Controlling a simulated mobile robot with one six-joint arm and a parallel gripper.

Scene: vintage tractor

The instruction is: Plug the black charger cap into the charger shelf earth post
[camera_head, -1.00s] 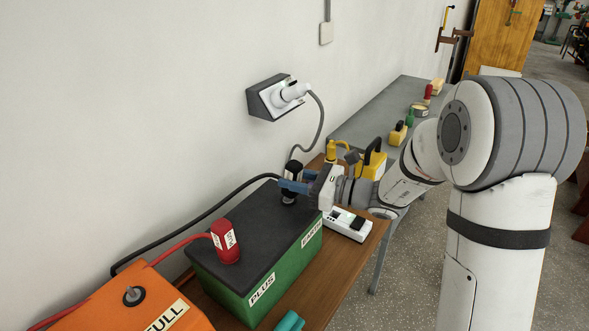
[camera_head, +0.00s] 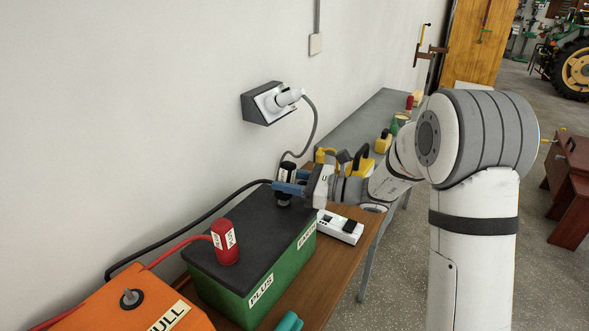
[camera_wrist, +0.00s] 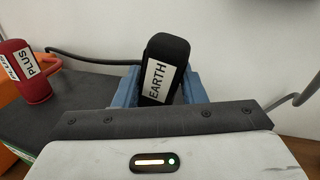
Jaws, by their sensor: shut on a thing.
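The black cap (camera_head: 286,171), with a white EARTH label, stands upright at the far end of the green battery box (camera_head: 284,270), by its EARTH-marked side. It also fills the middle of the wrist view (camera_wrist: 165,62). My gripper (camera_head: 288,188) is shut on it, with a blue finger on each side. I cannot tell whether the cap is seated or lifted. A grey post (camera_head: 130,297) with a dark ring stands on the orange box (camera_head: 95,316), whose label is cut off. Whether it is the charger shelf earth post is unclear.
A red PLUS cap (camera_head: 225,242) stands on the battery's near end. A white power strip (camera_head: 340,227) lies beside the battery on the brown table (camera_head: 325,285). Black and red cables run left. A wall socket (camera_head: 268,102) with a plug is above.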

